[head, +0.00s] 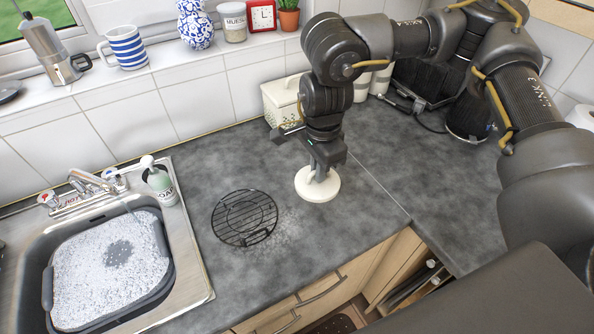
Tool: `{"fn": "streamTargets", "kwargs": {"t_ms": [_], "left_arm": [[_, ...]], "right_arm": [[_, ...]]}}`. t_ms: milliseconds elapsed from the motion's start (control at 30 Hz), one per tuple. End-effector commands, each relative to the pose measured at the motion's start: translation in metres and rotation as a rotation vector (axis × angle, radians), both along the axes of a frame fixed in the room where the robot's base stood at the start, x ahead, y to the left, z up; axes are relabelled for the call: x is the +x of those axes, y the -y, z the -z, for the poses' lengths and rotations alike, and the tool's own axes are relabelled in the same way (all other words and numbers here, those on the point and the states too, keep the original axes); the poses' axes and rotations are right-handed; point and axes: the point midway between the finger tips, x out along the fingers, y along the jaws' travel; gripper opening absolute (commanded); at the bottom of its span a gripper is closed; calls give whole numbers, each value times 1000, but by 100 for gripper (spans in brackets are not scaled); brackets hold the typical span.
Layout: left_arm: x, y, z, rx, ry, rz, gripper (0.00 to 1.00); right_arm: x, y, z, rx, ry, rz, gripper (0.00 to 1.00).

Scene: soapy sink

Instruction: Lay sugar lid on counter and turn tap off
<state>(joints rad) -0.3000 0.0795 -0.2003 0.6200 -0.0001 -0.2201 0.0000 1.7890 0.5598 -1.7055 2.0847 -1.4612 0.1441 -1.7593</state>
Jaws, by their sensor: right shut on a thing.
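My right gripper (322,166) is shut on a round cream lid (317,190), at or just above the dark grey counter (330,245). I cannot tell whether the lid touches the counter. The tap (92,188) stands at the back of the sink on the left, with a red-marked handle (47,199) and a second handle beside it. Whether water runs is too small to tell. My left gripper is not in view.
A basin (163,283) full of suds sits in the sink. A green soap bottle (161,186) stands at the sink's right corner. A black wire rack (245,217) lies left of the lid. A cream box (281,98) stands behind my right arm. The front counter is clear.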

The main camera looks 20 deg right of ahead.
Motion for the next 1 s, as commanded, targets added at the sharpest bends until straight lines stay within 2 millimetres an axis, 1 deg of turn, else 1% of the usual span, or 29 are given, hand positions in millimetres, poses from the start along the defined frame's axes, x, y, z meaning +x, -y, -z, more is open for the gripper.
{"fn": "streamTargets", "kwargs": {"t_ms": [33,100,333,400,500,600,700,867,967,1000], "left_arm": [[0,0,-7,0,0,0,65],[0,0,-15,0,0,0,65],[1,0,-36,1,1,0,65],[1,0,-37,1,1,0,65],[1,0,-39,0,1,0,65],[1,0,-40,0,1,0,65],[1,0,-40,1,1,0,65],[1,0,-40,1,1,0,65],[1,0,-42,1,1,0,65],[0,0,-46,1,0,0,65]], "right_arm": [[6,7,1,0,-5,9,0],[18,18,7,0,-7,12,0],[61,59,35,-1,-6,12,0],[69,66,54,1,-7,8,0],[80,75,71,1,-5,7,0],[87,81,82,1,-3,4,0],[92,84,88,1,0,1,0],[93,85,90,1,0,-1,0],[96,89,98,0,-4,3,0],[95,88,102,1,-5,2,0]]}}
